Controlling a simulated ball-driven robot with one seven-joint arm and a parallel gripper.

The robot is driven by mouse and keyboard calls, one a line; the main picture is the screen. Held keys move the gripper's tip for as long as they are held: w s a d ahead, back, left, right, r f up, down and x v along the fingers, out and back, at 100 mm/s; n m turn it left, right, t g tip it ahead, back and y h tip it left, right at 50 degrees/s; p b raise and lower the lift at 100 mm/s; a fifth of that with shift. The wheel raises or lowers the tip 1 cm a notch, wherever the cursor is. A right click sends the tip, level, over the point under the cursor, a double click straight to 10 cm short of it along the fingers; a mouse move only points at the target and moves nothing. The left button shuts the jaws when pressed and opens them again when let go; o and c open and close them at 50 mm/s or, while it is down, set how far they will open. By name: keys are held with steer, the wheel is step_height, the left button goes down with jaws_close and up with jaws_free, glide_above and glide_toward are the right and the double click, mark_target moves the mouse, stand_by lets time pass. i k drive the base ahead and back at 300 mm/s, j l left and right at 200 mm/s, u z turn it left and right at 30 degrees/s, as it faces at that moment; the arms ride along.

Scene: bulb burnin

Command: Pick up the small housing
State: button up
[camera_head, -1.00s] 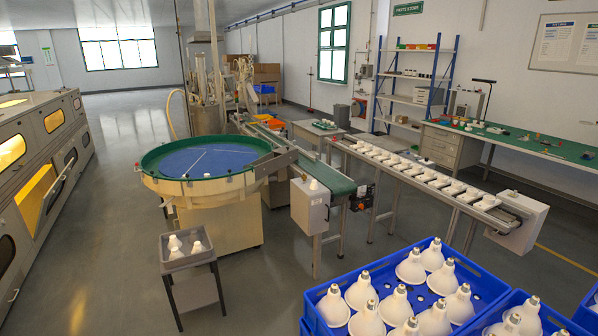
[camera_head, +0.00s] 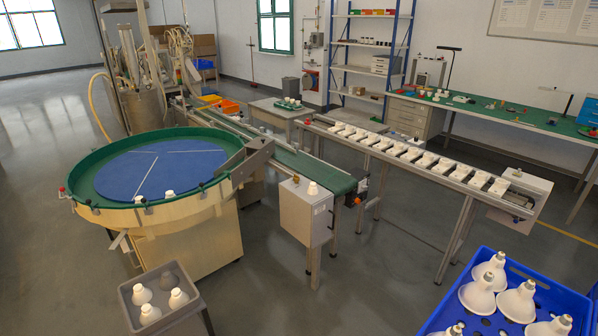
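Which item is the small housing is not marked. Small white housings stand in a grey bin (camera_head: 184,318) at the lower left: a left one (camera_head: 141,294), a right one (camera_head: 178,298) and a front one (camera_head: 150,315). A similar small white piece (camera_head: 313,188) is at the near end of the green conveyor (camera_head: 330,183), by a grey control box. Two small white pieces (camera_head: 169,195) sit at the near rim of the round blue-bottomed bowl (camera_head: 150,168). My gripper is not in view.
A blue crate (camera_head: 560,290) with large white bulb housings (camera_head: 478,294) is at the lower right. A rail line of white trays (camera_head: 425,158) runs behind it. A green-topped bench (camera_head: 500,112) stands along the wall. Grey floor (camera_head: 330,290) is open between bin and crate.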

mark_target(313, 189)
steer(key=i+j+z, duration=0.1)
steer(key=i+j, duration=0.6)
steer(key=j, duration=0.2)
steer(key=i+j+z, duration=0.15)
steer(key=i+j, duration=0.55)
steer(key=j, duration=0.25)
steer(key=i+z, duration=0.1)
steer(key=i, duration=0.35)
steer(key=i+j+z, duration=0.1)
steer(key=i, duration=0.3)
steer(key=i+j+z, duration=0.1)
steer(key=i, duration=0.6)
